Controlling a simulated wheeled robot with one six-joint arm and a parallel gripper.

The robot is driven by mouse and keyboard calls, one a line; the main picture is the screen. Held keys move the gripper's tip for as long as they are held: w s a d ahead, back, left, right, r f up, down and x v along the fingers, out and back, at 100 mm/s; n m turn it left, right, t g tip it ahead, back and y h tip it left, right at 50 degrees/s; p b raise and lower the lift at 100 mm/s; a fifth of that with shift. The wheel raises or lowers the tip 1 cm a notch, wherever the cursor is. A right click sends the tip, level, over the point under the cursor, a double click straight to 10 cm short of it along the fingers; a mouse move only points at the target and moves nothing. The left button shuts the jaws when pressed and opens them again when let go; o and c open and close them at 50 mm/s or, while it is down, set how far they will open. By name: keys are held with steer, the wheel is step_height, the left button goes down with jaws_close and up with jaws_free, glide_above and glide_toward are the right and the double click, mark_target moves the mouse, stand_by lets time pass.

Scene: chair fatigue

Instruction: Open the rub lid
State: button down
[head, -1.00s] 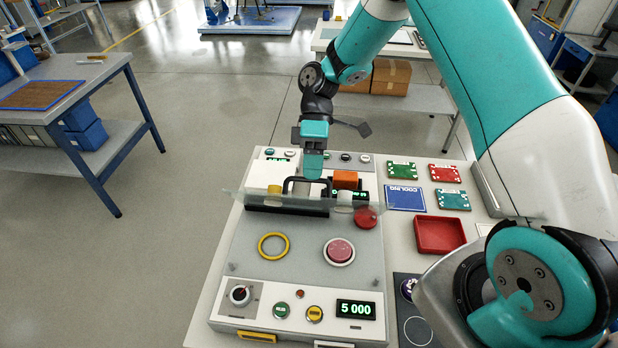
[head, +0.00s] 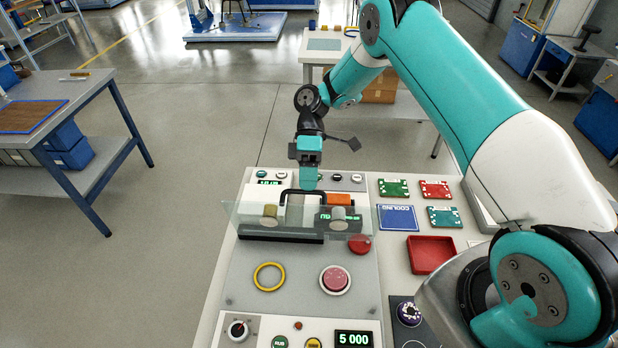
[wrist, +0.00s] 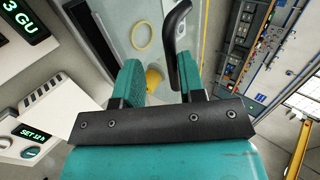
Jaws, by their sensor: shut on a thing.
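The rub lid is a clear pane (head: 245,217) with a black bar handle (head: 290,194) along its upper edge, across the back part of the test machine (head: 245,258). The pane stands tilted up, and parts behind it show through. My gripper (head: 309,187) is at the handle, pointing down, and is shut on it. In the wrist view, the black handle (wrist: 180,45) shows by the right finger of my gripper (wrist: 158,75). The exact contact is hard to see.
A yellow ring (head: 269,277) and a red button (head: 335,280) are on the machine's front. Green and red boards, a blue card (head: 397,217) and a red tray (head: 431,255) lie to the right. A workbench (head: 95,88) stands at the left, with open floor between.

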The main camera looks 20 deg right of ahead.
steer(key=shift+s+f, duration=0.2)
steer(key=shift+f, duration=0.55)
steer(key=c, duration=1.2)
jaws_free()
steer(key=shift+o, duration=0.2)
steer(key=shift+w+r, duration=0.15)
steer(key=shift+w, duration=0.05)
steer(key=shift+r, duration=0.1)
